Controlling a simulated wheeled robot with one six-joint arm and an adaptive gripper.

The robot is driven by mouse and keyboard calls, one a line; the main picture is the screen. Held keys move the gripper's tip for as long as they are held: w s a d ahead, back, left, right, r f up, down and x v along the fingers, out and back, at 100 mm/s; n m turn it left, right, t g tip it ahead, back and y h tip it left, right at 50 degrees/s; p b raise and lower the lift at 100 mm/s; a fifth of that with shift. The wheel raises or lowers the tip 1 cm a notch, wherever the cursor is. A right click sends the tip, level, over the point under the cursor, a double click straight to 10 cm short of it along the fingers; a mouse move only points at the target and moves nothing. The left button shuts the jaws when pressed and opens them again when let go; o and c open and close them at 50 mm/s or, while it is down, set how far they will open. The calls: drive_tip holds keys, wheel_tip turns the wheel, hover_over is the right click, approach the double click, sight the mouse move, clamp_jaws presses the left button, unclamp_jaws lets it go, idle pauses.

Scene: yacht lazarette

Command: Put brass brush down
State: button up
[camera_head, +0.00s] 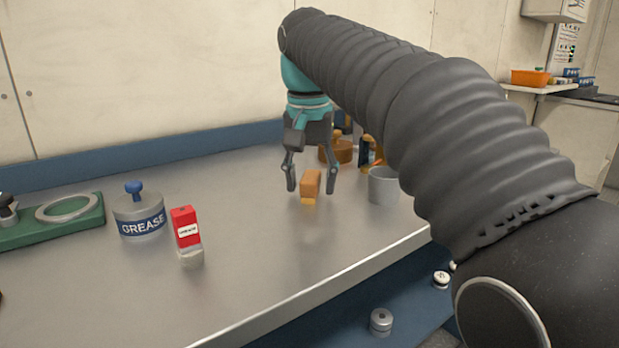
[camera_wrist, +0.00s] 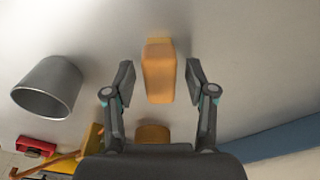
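The brass brush (camera_head: 311,183) has an orange-brown block body with a yellow part beneath, and it appears to stand on the metal bench (camera_head: 260,270). It also shows in the wrist view (camera_wrist: 158,72), at top centre. My gripper (camera_head: 311,188) points down with its fingers apart, one on each side of the brush. In the wrist view my gripper (camera_wrist: 159,78) shows a clear gap between each finger and the brush, so it is open and not holding it.
A grey cup (camera_head: 383,186) stands close right of my gripper, with a brown round container (camera_head: 336,152) behind. A grease tin (camera_head: 139,215), a red labelled block (camera_head: 185,228) and a green tray (camera_head: 45,228) are to the left. The bench front is clear.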

sight(309, 178)
drive_tip(key=r+p, duration=0.1)
drive_tip(key=r, duration=0.2)
drive_tip(key=r+p, duration=0.1)
drive_tip(key=r, duration=0.3)
drive_tip(key=s+r+p, duration=0.1)
drive_tip(key=r, duration=0.2)
drive_tip(key=shift+a+r, duration=0.15)
drive_tip(key=shift+r, duration=0.1)
drive_tip(key=shift+s+r, duration=0.2)
drive_tip(key=shift+r, duration=0.65)
